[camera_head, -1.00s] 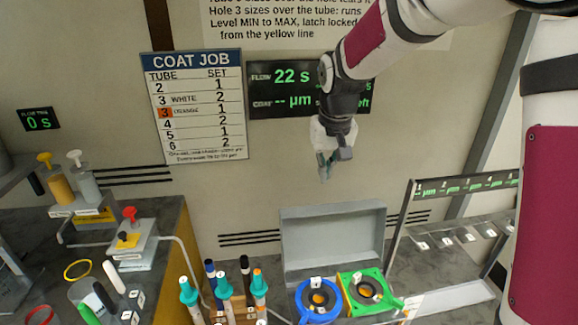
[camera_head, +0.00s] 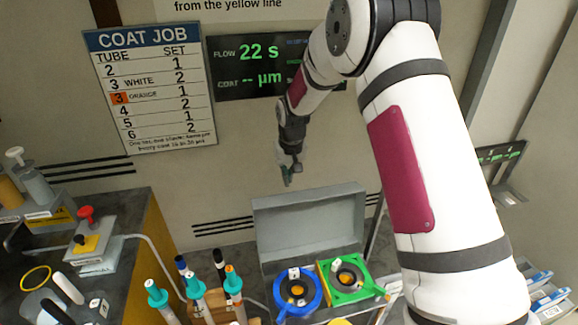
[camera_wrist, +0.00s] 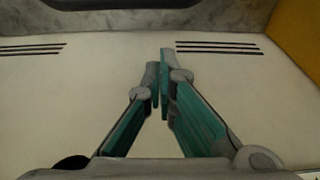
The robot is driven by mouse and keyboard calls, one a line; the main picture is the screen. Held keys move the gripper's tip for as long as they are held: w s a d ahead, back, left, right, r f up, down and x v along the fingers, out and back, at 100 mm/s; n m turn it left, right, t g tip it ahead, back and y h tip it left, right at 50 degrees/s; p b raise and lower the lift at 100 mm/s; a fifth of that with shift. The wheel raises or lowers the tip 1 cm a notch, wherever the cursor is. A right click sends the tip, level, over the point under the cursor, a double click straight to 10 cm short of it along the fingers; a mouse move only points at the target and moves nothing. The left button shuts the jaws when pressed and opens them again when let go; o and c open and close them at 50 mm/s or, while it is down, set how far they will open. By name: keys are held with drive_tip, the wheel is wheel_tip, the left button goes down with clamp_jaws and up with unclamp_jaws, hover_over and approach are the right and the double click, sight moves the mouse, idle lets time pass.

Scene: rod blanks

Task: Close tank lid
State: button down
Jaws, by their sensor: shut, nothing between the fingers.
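The tank lid (camera_head: 312,230) is a flat grey panel in the head view. It stands raised, behind a blue ring (camera_head: 298,311) and a green square frame (camera_head: 372,290), each with a dark round centre. The tank body below them is mostly hidden. My gripper (camera_head: 287,179) is shut and empty, just above the lid's top edge in the picture; I cannot tell the gap in depth. Its teal fingers meet in the wrist view (camera_wrist: 160,85), with only the pale wall behind them. The lid does not show in the wrist view.
Teal-capped tubes (camera_head: 196,289) and dark pens stand in a wooden rack left of the tank. A bench (camera_head: 140,200) at the left holds a red-knobbed device (camera_head: 86,222) and bottles. A coat job board (camera_head: 150,90) and a display (camera_head: 258,62) hang on the wall.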

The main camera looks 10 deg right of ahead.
drive_tip(key=shift+s+f+p, duration=0.15)
drive_tip(key=shift+s+p, duration=0.45)
drive_tip(key=shift+s, duration=1)
